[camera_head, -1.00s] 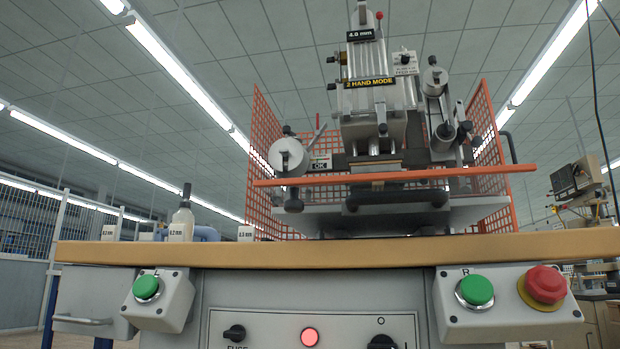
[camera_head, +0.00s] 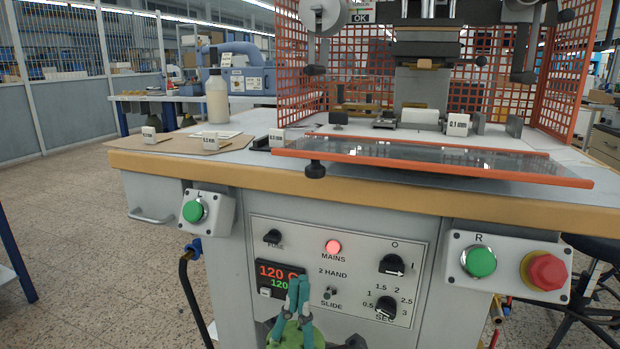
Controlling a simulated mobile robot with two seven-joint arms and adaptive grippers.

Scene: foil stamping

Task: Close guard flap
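The guard flap (camera_head: 400,154) is a clear panel with orange edge strips. It lies folded down, nearly flat, across the front of the bench top, with its front strip at the bench's front edge. A dark knob (camera_head: 315,170) hangs at its left front. The orange mesh guard (camera_head: 308,95) stands around the press behind it, and its front is open. My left gripper (camera_head: 299,280) is low in front of the control panel, below and apart from the flap. Its teal fingers point up with tips together, and nothing shows between them. My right gripper is not in view.
The press (camera_head: 423,75) stands behind the flap. A bottle (camera_head: 217,97) and small labelled blocks are on the bench's left side. The front carries a left green button (camera_head: 194,211), a right green button (camera_head: 478,261), a red stop button (camera_head: 545,271) and the control panel (camera_head: 337,277).

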